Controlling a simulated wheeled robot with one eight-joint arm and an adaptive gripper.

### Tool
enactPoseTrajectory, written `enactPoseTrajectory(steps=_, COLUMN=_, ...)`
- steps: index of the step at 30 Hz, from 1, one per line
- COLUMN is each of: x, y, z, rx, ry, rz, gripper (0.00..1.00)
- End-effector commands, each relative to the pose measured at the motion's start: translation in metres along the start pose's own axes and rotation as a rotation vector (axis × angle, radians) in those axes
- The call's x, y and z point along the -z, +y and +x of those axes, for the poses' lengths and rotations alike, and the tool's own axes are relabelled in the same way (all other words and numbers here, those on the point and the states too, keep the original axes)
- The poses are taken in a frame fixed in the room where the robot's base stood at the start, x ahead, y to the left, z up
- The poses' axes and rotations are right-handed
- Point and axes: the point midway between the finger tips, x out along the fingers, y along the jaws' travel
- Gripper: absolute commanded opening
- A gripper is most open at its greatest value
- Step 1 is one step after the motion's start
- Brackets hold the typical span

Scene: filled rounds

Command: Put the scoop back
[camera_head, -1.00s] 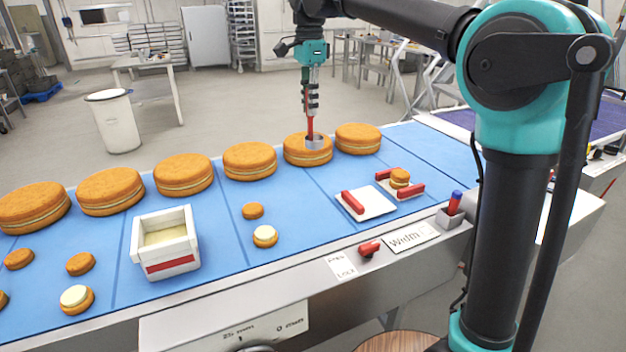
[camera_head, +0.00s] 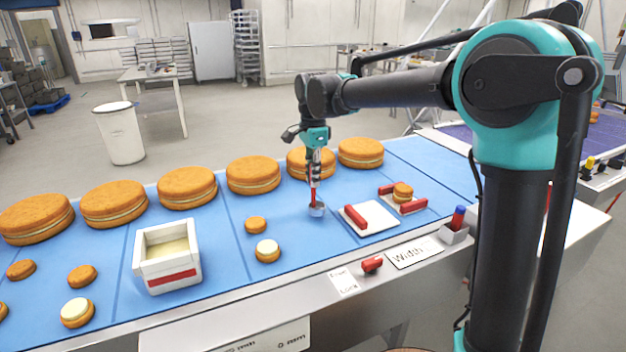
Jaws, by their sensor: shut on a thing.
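The scoop (camera_head: 316,210) has a red handle and a small grey metal cup. My gripper (camera_head: 315,178) is shut on the upper part of its handle, pointing down. The scoop hangs roughly upright with its cup low over the blue belt, left of a white plate with a red bar (camera_head: 370,217). I cannot tell whether the cup touches the belt. A white tub of pale cream (camera_head: 168,281) with a red front stripe stands to the left on the belt.
Large filled rounds (camera_head: 253,175) line the belt's far side. Small rounds (camera_head: 267,251), some with cream, lie nearer. A second white plate with red bars holds a small round (camera_head: 403,192). A grey holder (camera_head: 453,235) with a red and blue piece stands at the belt's near edge.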

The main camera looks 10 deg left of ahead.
Motion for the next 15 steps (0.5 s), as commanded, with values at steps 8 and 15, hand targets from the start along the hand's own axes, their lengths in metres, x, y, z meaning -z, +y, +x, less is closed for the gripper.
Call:
enactPoseTrajectory(steps=8, x=0.0, y=0.0, z=0.0108, rx=0.0, ry=0.0, rz=0.0, gripper=0.0)
enactPoseTrajectory(steps=15, x=0.0, y=-0.0001, z=0.0137, rx=0.0, ry=0.0, rz=0.0, gripper=0.22)
